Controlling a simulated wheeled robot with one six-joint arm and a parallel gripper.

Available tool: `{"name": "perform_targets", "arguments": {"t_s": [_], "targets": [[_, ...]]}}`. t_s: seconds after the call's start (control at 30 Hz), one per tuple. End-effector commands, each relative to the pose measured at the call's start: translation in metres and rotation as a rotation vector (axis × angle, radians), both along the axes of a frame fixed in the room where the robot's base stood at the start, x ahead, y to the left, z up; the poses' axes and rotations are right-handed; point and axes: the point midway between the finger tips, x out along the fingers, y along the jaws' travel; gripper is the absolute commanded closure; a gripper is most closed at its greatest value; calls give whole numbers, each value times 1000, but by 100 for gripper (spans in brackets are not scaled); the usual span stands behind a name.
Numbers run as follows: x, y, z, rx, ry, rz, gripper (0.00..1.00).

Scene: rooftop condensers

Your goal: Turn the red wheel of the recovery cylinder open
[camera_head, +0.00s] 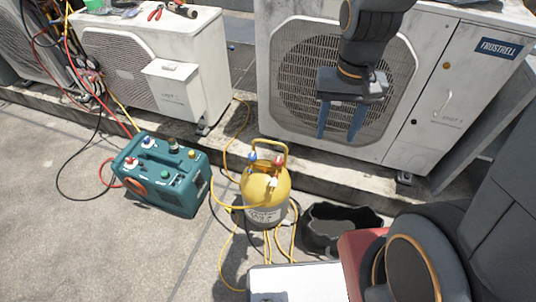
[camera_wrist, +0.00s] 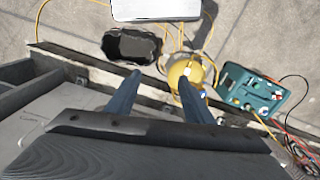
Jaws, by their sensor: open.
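The recovery cylinder (camera_head: 262,192) is yellow with a white lower band and a carrying handle on top. It stands upright on the roof floor, left of and below my gripper in the head view. Its small red wheel (camera_head: 279,161) is on the right of the top, with a blue wheel (camera_head: 252,157) on the left. My gripper (camera_head: 337,138) is open and empty, in front of the large condenser's fan grille and apart from the cylinder. In the wrist view the cylinder (camera_wrist: 184,68) is partly behind one finger of my gripper (camera_wrist: 160,79); I cannot make out the red wheel there.
A teal recovery machine (camera_head: 162,176) stands left of the cylinder, a black bucket (camera_head: 318,238) right of it. Yellow hoses (camera_head: 228,262) lie around its base. The large condenser (camera_head: 405,150) stands behind on a low kerb. A white box (camera_head: 300,284) is in front.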

Motion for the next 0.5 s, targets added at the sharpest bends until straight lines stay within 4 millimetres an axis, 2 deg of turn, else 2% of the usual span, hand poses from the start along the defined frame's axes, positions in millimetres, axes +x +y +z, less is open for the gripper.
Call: {"name": "perform_targets", "arguments": {"t_s": [0.03,0.17,0.3,0.5], "targets": [[19,7,-22,-1,6,-51,53],[68,29,-70,-2,10,-235,53],[116,55,-129,-4,10,-440,53],[166,87,-211,-5,7,-705,53]]}}
